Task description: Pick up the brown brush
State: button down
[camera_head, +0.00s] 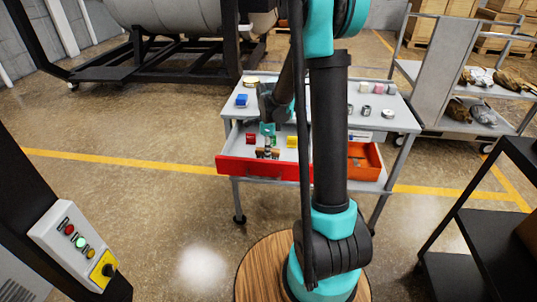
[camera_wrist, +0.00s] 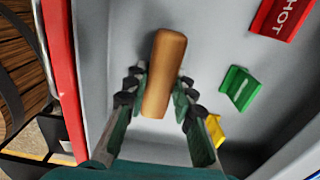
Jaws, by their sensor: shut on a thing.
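The brown brush (camera_wrist: 164,72) shows in the wrist view as a rounded brown piece, upright in the picture, between my gripper's fingers (camera_wrist: 160,95). My gripper is shut on it, with black finger pads at both sides. Grey drawer floor shows around the brush; I cannot tell whether it touches the floor. In the head view my gripper (camera_head: 268,146) reaches down into the open red-fronted drawer (camera_head: 262,168) of the grey table. There the brush is small and largely hidden by the fingers.
A red HOT sign (camera_wrist: 283,17), a green piece (camera_wrist: 239,87) and a yellow piece (camera_wrist: 215,129) lie in the drawer. An orange bin (camera_head: 365,160) is to the right. Small items, including a blue one (camera_head: 242,100), stand on the tabletop (camera_head: 335,92). The drawer's red wall (camera_wrist: 62,80) is close at left.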

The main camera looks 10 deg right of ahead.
notch_tip(320, 180, up, 19)
dwell(0.4)
jog(key=c, duration=1.9)
grip_release()
jog(key=c, duration=0.4)
jog(key=shift+f, duration=0.1)
